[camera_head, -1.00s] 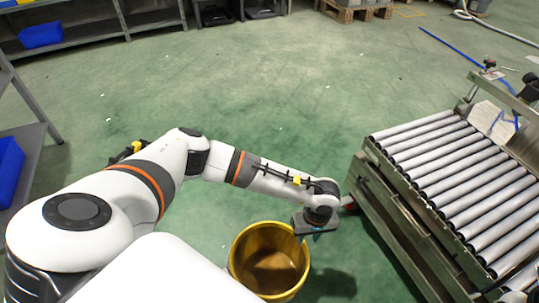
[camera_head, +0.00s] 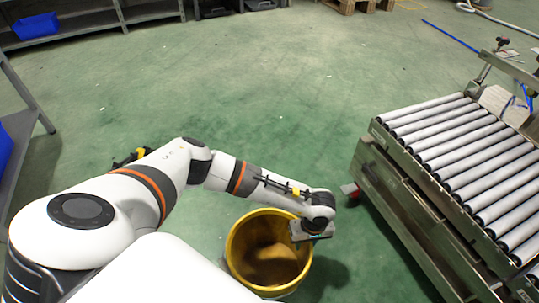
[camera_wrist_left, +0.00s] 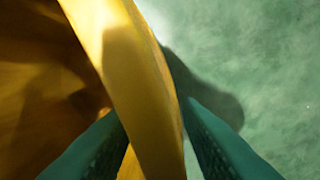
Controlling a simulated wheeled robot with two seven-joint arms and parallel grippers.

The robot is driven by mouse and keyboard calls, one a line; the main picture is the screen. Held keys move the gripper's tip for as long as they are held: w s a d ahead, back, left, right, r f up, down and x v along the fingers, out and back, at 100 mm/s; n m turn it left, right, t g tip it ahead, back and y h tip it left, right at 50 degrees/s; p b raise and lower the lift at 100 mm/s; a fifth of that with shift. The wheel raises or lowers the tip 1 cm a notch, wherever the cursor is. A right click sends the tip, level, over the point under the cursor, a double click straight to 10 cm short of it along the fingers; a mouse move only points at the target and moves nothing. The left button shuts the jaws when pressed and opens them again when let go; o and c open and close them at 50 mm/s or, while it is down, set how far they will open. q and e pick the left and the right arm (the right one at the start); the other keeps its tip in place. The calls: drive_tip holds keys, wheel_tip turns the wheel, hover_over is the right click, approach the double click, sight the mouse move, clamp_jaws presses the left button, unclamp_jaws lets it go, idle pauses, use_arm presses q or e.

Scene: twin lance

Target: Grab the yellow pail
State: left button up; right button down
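The yellow pail (camera_head: 238,262) stands upright on the green floor, open at the top, at the bottom centre of the head view. My left gripper (camera_head: 313,238) is at the pail's right rim, pointing down. In the left wrist view, the pail's yellow wall (camera_wrist_left: 130,60) runs between the two dark teal fingers of my left gripper (camera_wrist_left: 150,115). One finger is on the pail's inner side and the other is outside over the floor. The fingers are apart, and a small gap seems to show beside the wall. My right gripper is not in view.
Grey shelving (camera_head: 95,18) with a blue bin (camera_head: 37,27) is at the back left. The floor beyond the pail is clear.

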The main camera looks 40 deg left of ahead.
use_arm(q)
drive_tip(key=shift+f, duration=0.4)
clamp_jaws()
idle(1.2)
